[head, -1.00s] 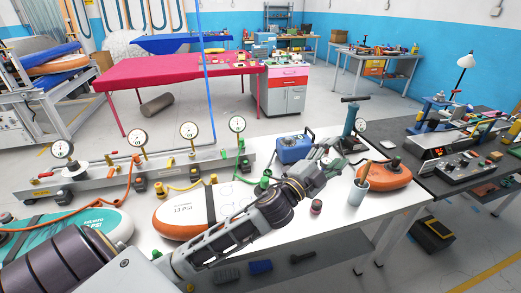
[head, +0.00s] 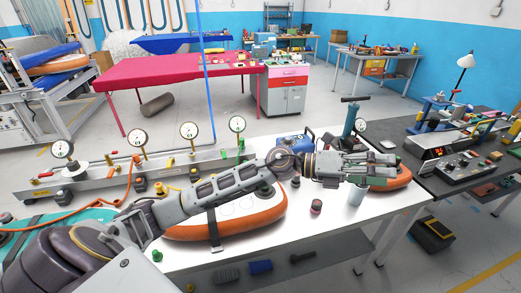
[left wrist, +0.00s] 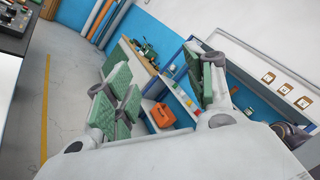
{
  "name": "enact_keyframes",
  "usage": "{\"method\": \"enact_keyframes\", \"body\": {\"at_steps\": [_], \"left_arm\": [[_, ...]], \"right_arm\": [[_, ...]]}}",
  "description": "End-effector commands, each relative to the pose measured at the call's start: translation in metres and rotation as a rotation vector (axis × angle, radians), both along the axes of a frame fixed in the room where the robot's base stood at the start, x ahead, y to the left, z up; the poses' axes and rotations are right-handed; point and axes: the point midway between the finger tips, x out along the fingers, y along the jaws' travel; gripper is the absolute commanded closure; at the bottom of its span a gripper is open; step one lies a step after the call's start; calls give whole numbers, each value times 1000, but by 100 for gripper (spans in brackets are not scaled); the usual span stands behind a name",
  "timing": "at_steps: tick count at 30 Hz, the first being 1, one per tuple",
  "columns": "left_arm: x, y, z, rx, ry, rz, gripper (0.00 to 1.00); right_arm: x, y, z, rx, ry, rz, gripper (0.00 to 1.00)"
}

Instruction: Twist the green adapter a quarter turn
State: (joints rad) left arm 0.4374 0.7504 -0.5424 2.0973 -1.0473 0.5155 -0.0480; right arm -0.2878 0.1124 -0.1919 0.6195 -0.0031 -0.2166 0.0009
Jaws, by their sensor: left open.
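A small green piece (head: 157,256) stands near the front edge of the white table; I cannot tell if it is the adapter. A green fitting (head: 241,145) sits under the rightmost gauge on the grey rail. My left gripper (head: 396,165) is open and empty, reaching to the right above the small orange board (head: 390,184), far from both green pieces. In the left wrist view its green-padded fingers (left wrist: 168,88) are spread apart with nothing between them. My left arm covers part of the large orange-rimmed board (head: 240,222). My right gripper does not show.
A grey cup (head: 356,192) and a small dark red-topped jar (head: 316,207) stand on the white table (head: 330,225). A hand pump (head: 350,122) and a blue box (head: 291,147) stand behind my arm. A dark bench (head: 470,183) holds instruments at the right.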

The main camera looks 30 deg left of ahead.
Motion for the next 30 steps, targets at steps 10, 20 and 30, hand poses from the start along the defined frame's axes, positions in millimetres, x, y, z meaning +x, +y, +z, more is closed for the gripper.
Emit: {"method": "enact_keyframes", "body": {"at_steps": [10, 20, 30], "left_arm": [[-3, 22, -46, 406, -139, -138, 46], [9, 86, -88, 808, -187, -222, 46], [24, 189, -106, 1218, -136, -254, 46]], "right_arm": [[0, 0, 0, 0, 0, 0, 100], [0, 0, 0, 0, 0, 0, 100], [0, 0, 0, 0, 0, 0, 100]]}}
